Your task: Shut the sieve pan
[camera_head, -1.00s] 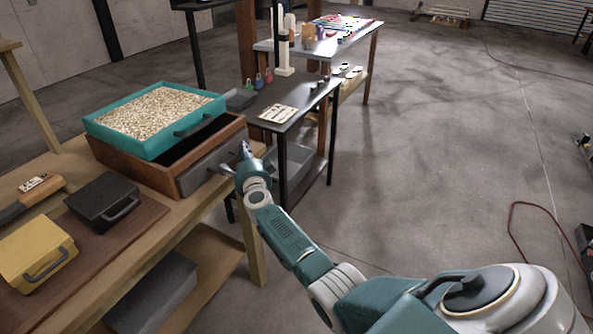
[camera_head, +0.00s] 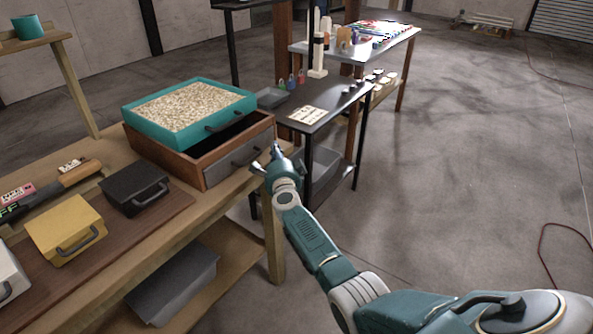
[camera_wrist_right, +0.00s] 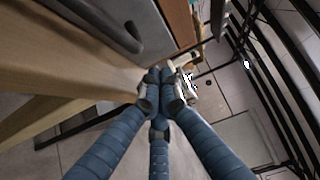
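A teal-rimmed pan (camera_head: 160,143) full of pale grains sits over a wooden box (camera_head: 180,163) on the bench, in the head view. It has a dark handle (camera_head: 224,121) on its right side. A dark gap shows between it and the box's front edge. A grey drawer front (camera_head: 232,164) with a handle is in the box's right face. My right gripper (camera_head: 275,150) is just right of this front, apart from the pan's handle. In the right wrist view its fingertips (camera_wrist_right: 160,76) meet with nothing between them. My left gripper is out of view.
A black case (camera_head: 130,187) and a yellow case (camera_head: 65,230) lie on the bench left of the box. A dark side table (camera_head: 320,112) stands behind my right gripper. A grey bin (camera_head: 172,285) sits on the lower shelf. Open floor lies to the right.

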